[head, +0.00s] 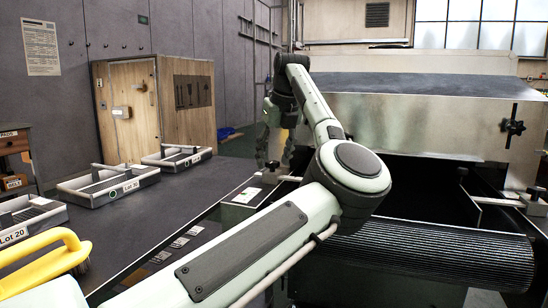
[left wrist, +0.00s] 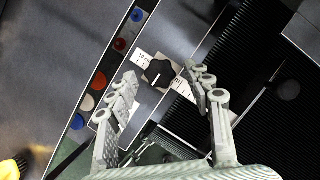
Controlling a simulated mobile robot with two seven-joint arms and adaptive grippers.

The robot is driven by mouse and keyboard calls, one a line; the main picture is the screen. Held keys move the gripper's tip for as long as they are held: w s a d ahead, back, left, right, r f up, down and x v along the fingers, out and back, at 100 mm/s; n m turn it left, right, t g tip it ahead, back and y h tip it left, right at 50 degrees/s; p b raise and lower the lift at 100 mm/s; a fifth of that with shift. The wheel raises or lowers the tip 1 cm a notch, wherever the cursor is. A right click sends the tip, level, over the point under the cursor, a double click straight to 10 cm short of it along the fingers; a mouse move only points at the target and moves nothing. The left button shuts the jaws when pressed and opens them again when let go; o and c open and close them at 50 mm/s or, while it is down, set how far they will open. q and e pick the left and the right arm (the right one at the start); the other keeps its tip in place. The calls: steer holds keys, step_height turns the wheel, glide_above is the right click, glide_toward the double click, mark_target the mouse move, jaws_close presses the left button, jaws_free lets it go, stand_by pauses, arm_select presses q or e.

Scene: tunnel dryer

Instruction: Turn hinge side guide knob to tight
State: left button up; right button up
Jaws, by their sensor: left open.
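In the head view my left arm reaches forward to the belt's left side, and the gripper (head: 270,145) hangs down near a small dark knob (head: 271,167). Another dark knob (head: 461,172) stands farther right over the belt. Which one is on the hinge side is not clear. My right gripper is not in view.
The ribbed dark belt (head: 430,250) runs under the metal dryer hood (head: 410,115). A star-shaped black handle (head: 512,126) is on the hood. Coloured buttons (left wrist: 119,43) line the panel beside the knob. Trays (head: 110,185) and a yellow-handled brush (head: 45,250) lie on the left table.

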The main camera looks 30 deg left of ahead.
arm_select(q)
steer(key=c, duration=1.2)
steer(key=shift+o, duration=0.2)
